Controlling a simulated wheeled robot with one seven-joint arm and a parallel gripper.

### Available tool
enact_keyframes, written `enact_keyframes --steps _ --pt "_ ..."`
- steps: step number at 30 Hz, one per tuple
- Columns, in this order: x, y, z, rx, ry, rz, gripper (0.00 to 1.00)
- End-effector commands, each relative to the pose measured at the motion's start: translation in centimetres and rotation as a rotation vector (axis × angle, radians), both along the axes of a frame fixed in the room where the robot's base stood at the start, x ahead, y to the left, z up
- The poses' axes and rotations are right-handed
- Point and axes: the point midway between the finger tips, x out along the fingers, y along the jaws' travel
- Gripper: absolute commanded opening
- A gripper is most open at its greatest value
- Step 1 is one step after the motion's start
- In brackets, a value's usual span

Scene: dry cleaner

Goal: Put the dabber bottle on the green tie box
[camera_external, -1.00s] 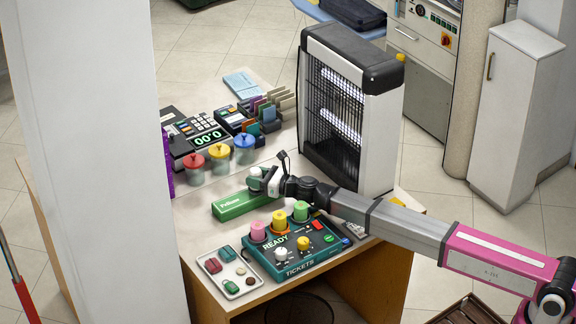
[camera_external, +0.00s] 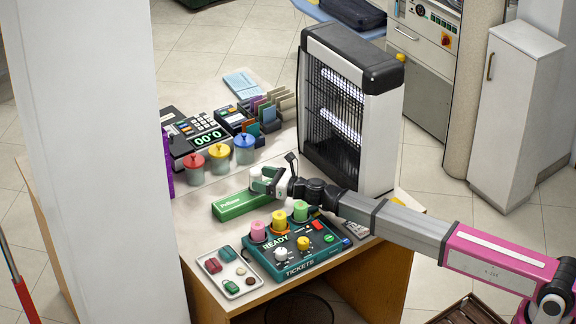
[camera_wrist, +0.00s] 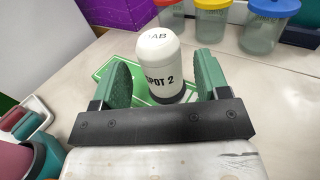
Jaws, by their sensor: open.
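The dabber bottle (camera_wrist: 158,68) is white with a rounded cap and "SPOT 2" lettering. In the wrist view it stands upright between my gripper's green fingers, with visible gaps at both sides. The green tie box (camera_external: 240,204) lies on the counter behind the ticket machine. It also shows under and around the bottle in the wrist view (camera_wrist: 104,72), and the bottle appears to rest on it; its base is partly hidden. My gripper (camera_external: 264,181) is open around the bottle at the box's right end.
A ticket machine (camera_external: 290,262) with coloured spools and a small tray (camera_external: 225,292) sit in front. Red, yellow and blue lidded jars (camera_external: 219,163) stand behind at left.

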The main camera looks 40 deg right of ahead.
Motion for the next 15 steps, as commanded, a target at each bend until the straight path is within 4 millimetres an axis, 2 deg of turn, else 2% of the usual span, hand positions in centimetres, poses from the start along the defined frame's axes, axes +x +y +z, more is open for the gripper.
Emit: enact_keyframes --steps 1,4,15 --pt "-1.1 -0.6 0.0 0.0 0.0 0.0 0.69" --pt "-2.4 -1.5 0.0 0.0 0.0 0.0 0.69" --pt "-1.9 -1.3 4.9 -0.001 -0.003 0.001 0.69"
